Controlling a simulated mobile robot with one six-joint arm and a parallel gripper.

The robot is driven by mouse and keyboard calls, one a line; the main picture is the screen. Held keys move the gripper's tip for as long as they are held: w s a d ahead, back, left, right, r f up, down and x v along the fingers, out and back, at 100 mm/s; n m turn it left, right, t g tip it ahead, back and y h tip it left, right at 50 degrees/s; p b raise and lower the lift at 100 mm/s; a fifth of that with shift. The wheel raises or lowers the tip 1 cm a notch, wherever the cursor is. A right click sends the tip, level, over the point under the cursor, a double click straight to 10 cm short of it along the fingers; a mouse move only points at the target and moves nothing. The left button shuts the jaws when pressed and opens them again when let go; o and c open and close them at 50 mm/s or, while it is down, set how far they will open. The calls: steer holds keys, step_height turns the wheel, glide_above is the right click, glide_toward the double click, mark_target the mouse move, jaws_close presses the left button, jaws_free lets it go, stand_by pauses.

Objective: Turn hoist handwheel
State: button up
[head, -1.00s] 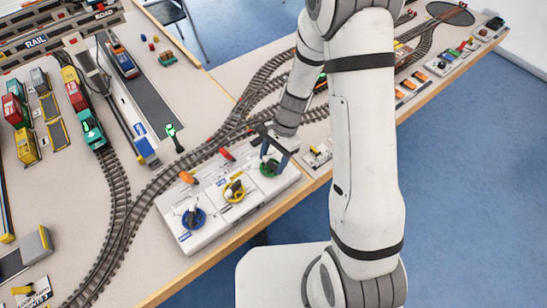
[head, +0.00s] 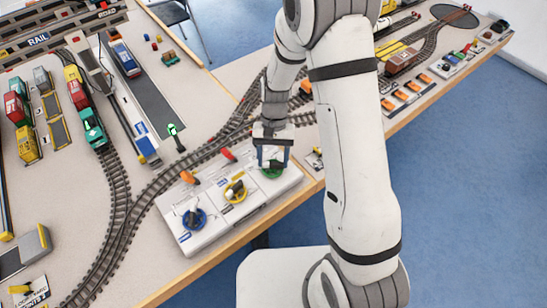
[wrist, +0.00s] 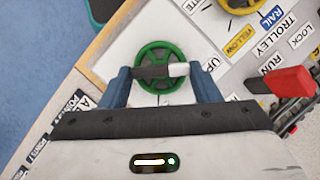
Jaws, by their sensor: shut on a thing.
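The green handwheel (head: 272,173) sits at the right end of the white control panel (head: 225,222). In the wrist view the spoked green handwheel (wrist: 160,46) lies between my fingers, with a dark, white-ended handle bar (wrist: 160,71) across it. My gripper (head: 272,163) is down at this wheel and shut on its handle bar; it also fills the lower wrist view (wrist: 161,85). A label by the green wheel is partly hidden and seems to read "UP". A yellow handwheel (head: 235,191) and a blue handwheel (head: 194,219) stand to the left on the same panel.
An orange lever (head: 188,177) and a red lever (head: 229,155) stand along the panel's back edge. Curved track (head: 150,197) runs behind it. A green-lit signal (head: 175,136) stands beyond. The table's wooden front edge is close, with open floor beyond.

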stand_by(0.6)
steer(key=o, duration=1)
steer(key=shift+b+v, duration=0.35)
steer(key=shift+v, duration=3.6)
steer(key=shift+a, duration=0.15)
